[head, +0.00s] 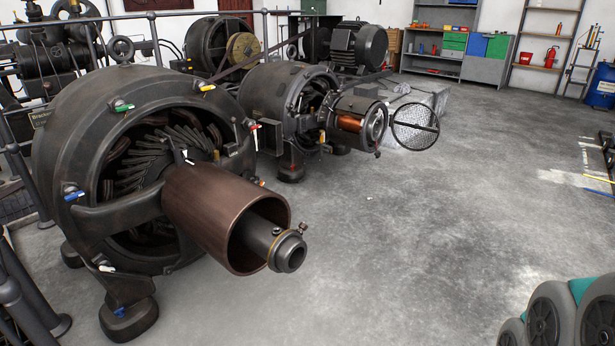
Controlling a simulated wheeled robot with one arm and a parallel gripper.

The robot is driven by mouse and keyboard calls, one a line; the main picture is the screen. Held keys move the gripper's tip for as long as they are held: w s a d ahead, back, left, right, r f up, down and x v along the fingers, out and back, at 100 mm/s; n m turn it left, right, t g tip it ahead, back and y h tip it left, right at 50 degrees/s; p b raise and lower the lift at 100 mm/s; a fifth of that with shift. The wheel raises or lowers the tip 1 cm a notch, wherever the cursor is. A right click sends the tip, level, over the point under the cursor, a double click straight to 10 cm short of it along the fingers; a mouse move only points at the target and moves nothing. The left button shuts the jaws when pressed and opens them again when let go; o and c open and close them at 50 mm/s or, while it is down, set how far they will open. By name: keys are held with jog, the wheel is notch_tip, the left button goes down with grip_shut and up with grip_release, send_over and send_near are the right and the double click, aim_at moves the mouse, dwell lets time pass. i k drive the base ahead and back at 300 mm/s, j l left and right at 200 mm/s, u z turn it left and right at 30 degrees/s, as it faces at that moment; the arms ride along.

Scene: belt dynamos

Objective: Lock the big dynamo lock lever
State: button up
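The big dynamo (85,110) stands at the left, a large dark round housing with a brown cylinder (205,208) and a shaft end (290,252) pointing toward the front right. A pale lever (187,155) also shows above the brown cylinder. I cannot tell which is the lock lever, or whether it is locked. My gripper is not in view.
Metal railings (85,17) run behind and left of the big dynamo. Shelves and cabinets (486,68) line the back wall. The grey floor (430,220) is largely clear in the middle.

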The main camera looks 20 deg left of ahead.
aim_at(233, 120)
jog(key=u, duration=1.25)
jog(key=i+l+z, duration=0.25)
jog(key=i, duration=0.15)
jog(key=i+z, duration=0.3)
jog(key=i+l, duration=0.1)
jog(key=i, duration=0.35)
jog(key=i+l+u, duration=0.15)
jog(key=i, duration=0.25)
jog(key=i+l, duration=0.1)
jog(key=i, duration=0.35)
jog(key=i+l+u, duration=0.15)
jog(key=i, duration=0.25)
jog(key=i+l+u, duration=0.2)
jog(key=i, duration=0.2)
